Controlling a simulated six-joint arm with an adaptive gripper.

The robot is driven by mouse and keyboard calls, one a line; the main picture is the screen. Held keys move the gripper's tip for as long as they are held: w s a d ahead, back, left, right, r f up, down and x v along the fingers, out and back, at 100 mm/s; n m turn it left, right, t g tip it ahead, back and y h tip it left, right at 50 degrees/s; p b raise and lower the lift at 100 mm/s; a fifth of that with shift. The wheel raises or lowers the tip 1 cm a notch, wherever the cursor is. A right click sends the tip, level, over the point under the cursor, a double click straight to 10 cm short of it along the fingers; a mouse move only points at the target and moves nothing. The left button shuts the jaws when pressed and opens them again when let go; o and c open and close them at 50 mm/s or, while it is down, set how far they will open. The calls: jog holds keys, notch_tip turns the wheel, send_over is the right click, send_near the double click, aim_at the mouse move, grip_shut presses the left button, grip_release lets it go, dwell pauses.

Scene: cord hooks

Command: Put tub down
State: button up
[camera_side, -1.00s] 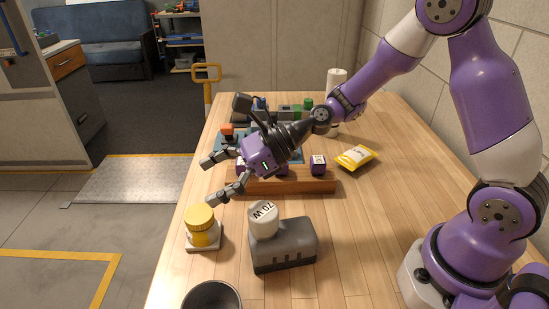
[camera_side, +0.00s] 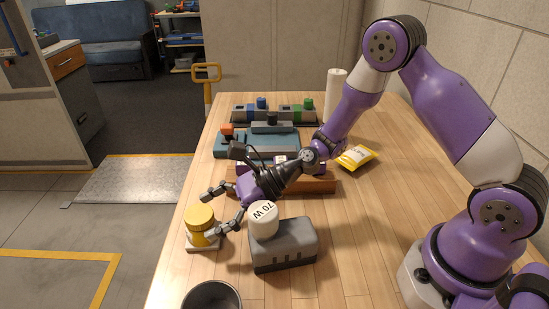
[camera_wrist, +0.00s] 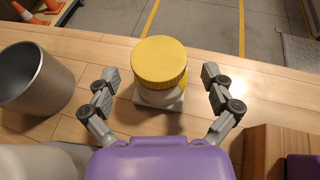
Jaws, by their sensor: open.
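In the wrist view the tub (camera_wrist: 159,70) is ahead of and between the two spread fingers of my gripper (camera_wrist: 160,92), with a gap on each side. The lower part of the tub is mostly hidden under its lid in that view.
A grey block (camera_side: 285,247) with a white cap marked "70 W" (camera_side: 263,219) stands right of the tub. A dark metal cup (camera_side: 212,297) is at the front; it also shows in the wrist view (camera_wrist: 38,82). A wooden block (camera_side: 315,184) lies behind, with a yellow packet (camera_side: 356,157) beyond.

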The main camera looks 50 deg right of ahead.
jog(key=shift+x, duration=1.15)
jog(key=shift+r, duration=0.1)
jog(key=c, duration=1.4)
notch_tip(320, 180, up, 8)
jog(key=shift+r, duration=0.1)
jog(key=shift+d+r+t, duration=0.15)
jog(key=shift+d+r, duration=0.15)
jog(key=shift+r, duration=0.2)
jog(key=shift+d+r+t, duration=0.15)
jog(key=shift+d+r, duration=0.15)
jog(key=shift+r, duration=0.25)
jog(key=s+d+r+m+t+h, duration=0.2)
jog(key=s+d+r+m+h, duration=0.15)
jog(key=d, duration=0.55)
jog(key=s+d+r+m+t+h, duration=0.2)
jog(key=d+r+m+t, duration=0.15)
jog(key=d, duration=0.65)
jog(key=n+g+y, duration=0.6)
jog(key=n, duration=0.1)
send_over(198, 214)
jog(key=shift+h, duration=0.25)
notch_tip(198, 214, down, 7)
jog(key=shift+f, duration=0.15)
